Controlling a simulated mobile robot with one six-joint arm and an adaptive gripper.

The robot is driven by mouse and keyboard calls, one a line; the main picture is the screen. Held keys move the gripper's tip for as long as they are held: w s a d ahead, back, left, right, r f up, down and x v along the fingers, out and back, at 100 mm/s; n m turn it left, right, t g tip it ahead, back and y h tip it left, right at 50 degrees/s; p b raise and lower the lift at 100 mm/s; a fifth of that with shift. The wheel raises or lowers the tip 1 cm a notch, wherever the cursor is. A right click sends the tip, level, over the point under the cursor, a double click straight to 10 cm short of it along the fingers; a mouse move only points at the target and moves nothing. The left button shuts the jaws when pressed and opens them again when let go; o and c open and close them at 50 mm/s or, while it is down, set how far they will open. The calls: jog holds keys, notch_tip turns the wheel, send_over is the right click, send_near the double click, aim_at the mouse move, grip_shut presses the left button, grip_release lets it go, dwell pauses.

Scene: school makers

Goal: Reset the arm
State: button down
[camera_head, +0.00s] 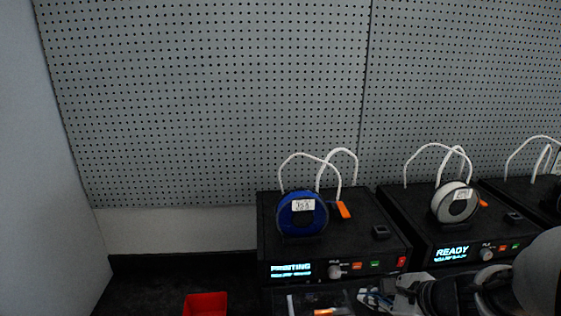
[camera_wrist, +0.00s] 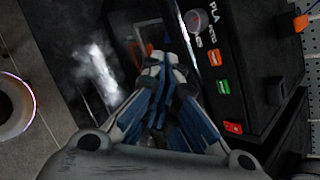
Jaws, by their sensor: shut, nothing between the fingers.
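My gripper (camera_head: 374,299) shows low in the head view, in front of the left printer at its lower right, with my grey and black arm reaching in from the bottom right corner. In the wrist view my gripper's blue and grey fingers (camera_wrist: 160,62) come together at their tips, shut and empty. The tips appear close to the printer's front in that view; whether they touch it I cannot tell.
The left printer (camera_head: 390,245) reads PRINTING and carries a blue spool (camera_head: 288,217). The middle printer (camera_head: 415,210) reads READY and carries a white spool (camera_head: 443,205). A third stands at the right edge. A red bin (camera_head: 205,304) is at the bottom. Pegboard (camera_head: 210,100) stands behind.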

jog(key=s+a+r+n+g+b, duration=0.2)
jog(key=s+a+n, duration=0.4)
jog(key=a+n, duration=0.25)
jog(key=s+f+n+g+h+b, duration=0.1)
jog(key=s+n+h+b, duration=0.3)
jog(key=s+n, duration=1)
jog(key=shift+s+a+f+n+b, duration=0.25)
jog(key=shift+s+f+n+b, duration=0.1)
jog(key=shift+s+b, duration=0.2)
